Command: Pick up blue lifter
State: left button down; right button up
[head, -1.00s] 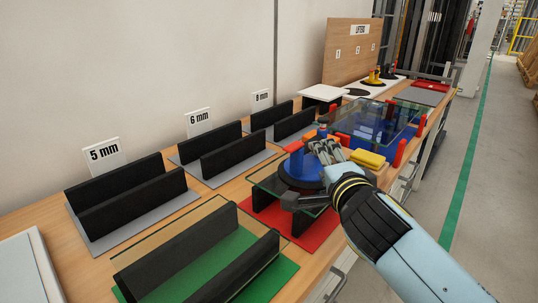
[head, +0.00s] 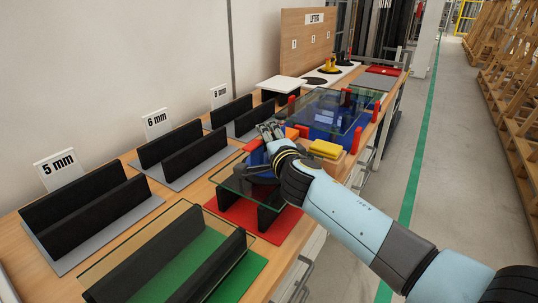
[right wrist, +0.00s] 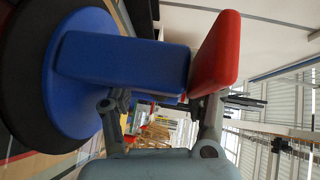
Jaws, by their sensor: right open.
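The blue lifter (head: 257,160) stands on a glass pane (head: 229,180) over black supports on a red mat (head: 247,218). My right gripper (head: 270,131) is at the lifter's top, and my arm hides much of the lifter in the head view. In the right wrist view the blue lifter (right wrist: 125,60) shows its blue handle, round blue base, black rim and a red lever (right wrist: 216,52). The open fingers of the right gripper (right wrist: 160,108) are close to the handle and the lever; contact cannot be told. My left gripper is not in view.
A yellow block (head: 326,149) and red posts stand behind and to the right, near another glass pane (head: 335,108). Black racks stand along the wall side. A yellow lifter (head: 331,66) stands far back. The aisle (head: 455,170) is clear.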

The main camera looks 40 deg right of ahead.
grip_shut()
dwell(0.3)
dwell(0.4)
jog(key=shift+r, duration=0.1)
jog(key=shift+r, duration=0.9)
notch_tip(320, 180, up, 3)
jog(key=shift+f+p, duration=0.2)
jog(key=shift+p, duration=0.2)
jog(key=s+d+r+b, duration=0.2)
jog(key=s+d+r, duration=0.4)
jog(key=s+d, duration=0.1)
jog(key=shift+s+d+r, duration=0.3)
jog(key=shift+s+r, duration=0.05)
jog(key=shift+s, duration=0.55)
